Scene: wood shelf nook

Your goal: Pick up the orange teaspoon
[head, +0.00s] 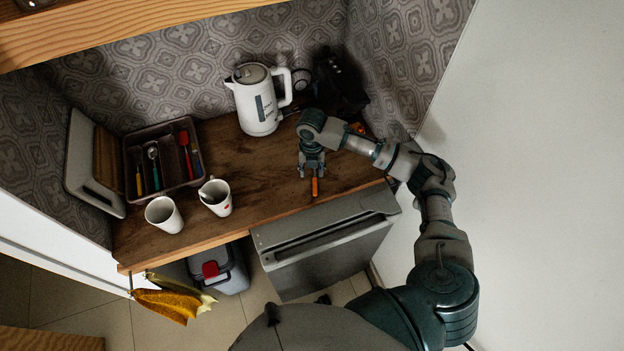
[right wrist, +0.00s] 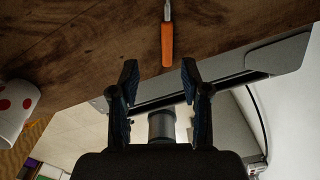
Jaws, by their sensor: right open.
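The orange teaspoon (head: 315,187) lies on the wooden counter near its front edge, right of the middle. In the right wrist view its orange handle (right wrist: 167,45) points toward my gripper, with a bit of the metal neck at the top edge; its bowl is out of that view. My right gripper (head: 312,168) is open and points down at the counter beside the teaspoon. In the right wrist view the two fingers (right wrist: 160,68) are apart and empty, with the handle's end just beyond the fingertips, roughly centred between them. My left gripper is not in view.
A white kettle (head: 258,103) stands behind my gripper. A dark appliance (head: 339,82) is at the back right corner. Two white cups (head: 163,215) and a cutlery tray (head: 134,190) are on the left. A grey appliance door (head: 325,250) lies below the counter edge.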

